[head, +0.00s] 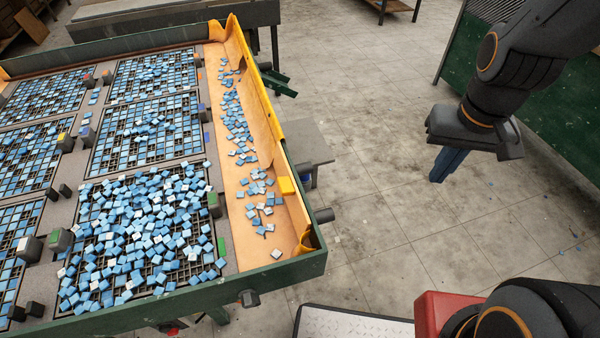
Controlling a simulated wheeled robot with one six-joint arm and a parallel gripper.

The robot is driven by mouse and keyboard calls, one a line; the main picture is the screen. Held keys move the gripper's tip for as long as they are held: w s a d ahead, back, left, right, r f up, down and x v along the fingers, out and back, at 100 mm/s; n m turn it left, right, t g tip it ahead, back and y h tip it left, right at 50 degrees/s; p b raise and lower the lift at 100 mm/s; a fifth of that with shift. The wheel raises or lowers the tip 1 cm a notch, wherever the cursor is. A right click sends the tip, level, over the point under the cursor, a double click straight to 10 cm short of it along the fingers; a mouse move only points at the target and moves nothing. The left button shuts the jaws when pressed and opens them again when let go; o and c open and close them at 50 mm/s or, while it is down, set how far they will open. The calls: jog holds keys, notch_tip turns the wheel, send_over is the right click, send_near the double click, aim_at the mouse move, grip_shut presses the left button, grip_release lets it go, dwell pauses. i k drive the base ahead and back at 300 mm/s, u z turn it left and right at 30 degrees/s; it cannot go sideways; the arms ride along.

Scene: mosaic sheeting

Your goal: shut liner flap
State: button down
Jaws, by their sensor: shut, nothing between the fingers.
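The liner flap looks to be the yellow-orange sheet (262,100) along the right side of the green-framed sheeting table. It stands up and leans outward along the table's right edge, with a yellow tab (286,186) near its lower part. Loose blue tiles (240,130) lie in the tan channel (232,205) beside it. My gripper (440,178) hangs over the open floor to the right, well apart from the flap. Its blue fingers are together, with nothing held.
Gridded trays (150,135) with many blue tiles fill the table, with small dark blocks between them. A grey bench (310,145) stands just right of the table. A green panel (560,130) is behind my arm.

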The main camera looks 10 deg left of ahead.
aim_at(288, 189)
jog(key=z, duration=0.05)
jog(key=k, duration=0.95)
jog(key=u, duration=0.95)
jog(key=i, duration=0.5)
